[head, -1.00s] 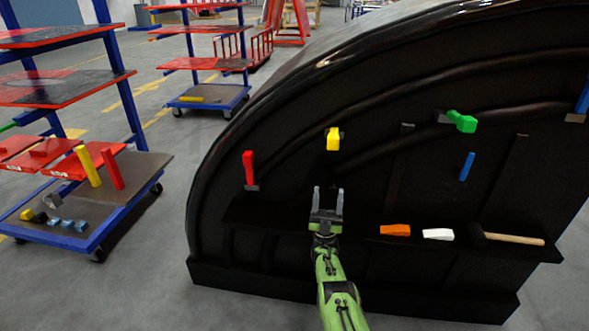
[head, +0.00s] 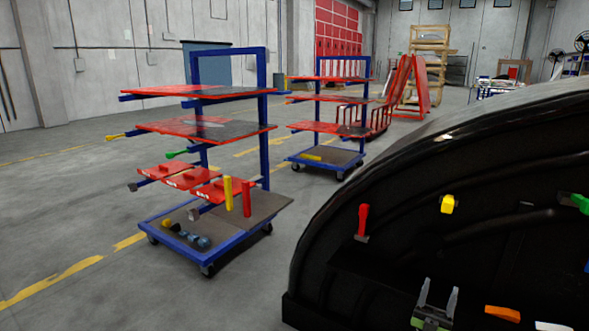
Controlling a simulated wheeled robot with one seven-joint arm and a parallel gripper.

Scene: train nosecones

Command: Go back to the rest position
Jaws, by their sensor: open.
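My gripper (head: 438,297) is at the lower right of the head view, in front of the black nosecone (head: 400,200). Its two fingers are apart and point up, with nothing between them. Most of my arm is below the picture edge. A green piece (head: 580,202) shows at the right edge. An orange block (head: 502,313) lies to the right of my gripper, with a white block (head: 552,326) partly cut off beside it.
A blue wheeled cart (head: 215,237) with red shelves stands at the left, carrying yellow and red upright pieces. A second cart (head: 325,160) stands behind it. Red racks (head: 411,90) and a wooden frame (head: 430,45) are farther back. Grey floor is clear at the left.

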